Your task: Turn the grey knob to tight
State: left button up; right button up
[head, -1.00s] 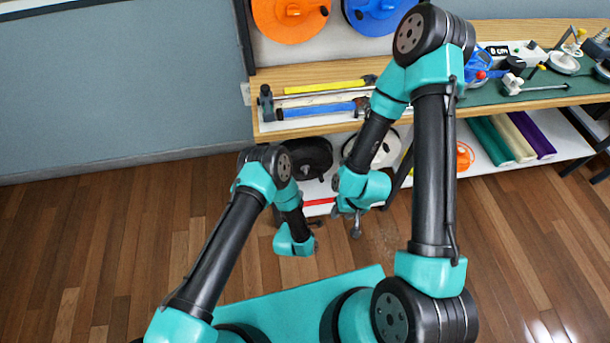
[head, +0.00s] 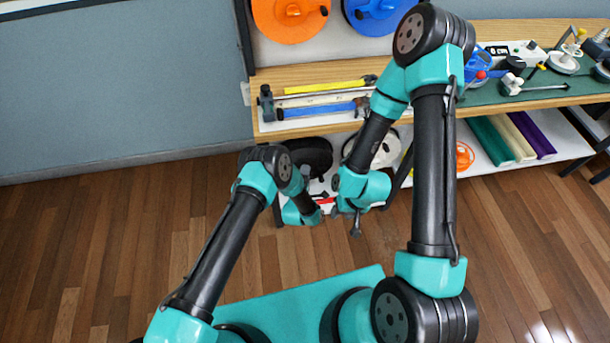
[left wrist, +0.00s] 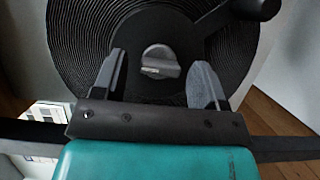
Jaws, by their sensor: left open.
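The grey knob (left wrist: 161,62) shows in the left wrist view as a round knob with a raised bar that lies nearly level across it. It sits in the middle of a black coiled strap reel (left wrist: 75,40). My left gripper (left wrist: 160,74) is open, with one finger on each side of the knob and a visible gap to it on both sides. In the head view the reel (head: 312,152) hangs below the bench, partly behind my left arm, and the knob is hidden. My right gripper (head: 349,217) hangs low to the right of it; its jaw opening is unclear.
A black crank arm with a round handle (left wrist: 255,8) reaches up right from the reel. A white reel (head: 385,152) is beside the black one. The wooden bench (head: 330,72) above carries bars with yellow and blue grips. The floor (head: 110,230) at left is clear.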

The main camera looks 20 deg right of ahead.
pick_arm(q)
jog(key=c, duration=0.9)
jog(key=shift+m, duration=0.5)
jog(key=m+y, duration=0.2)
jog(key=m, duration=0.2)
jog(key=m+g+y, duration=0.1)
jog(key=m+y, duration=0.1)
jog(key=m, duration=0.2)
jog(key=m+g+y, duration=0.1)
jog(key=m+y, duration=0.2)
jog(key=m, duration=0.1)
jog(key=shift+d+r+m, duration=0.3)
jog(key=shift+r, duration=0.05)
dwell(0.5)
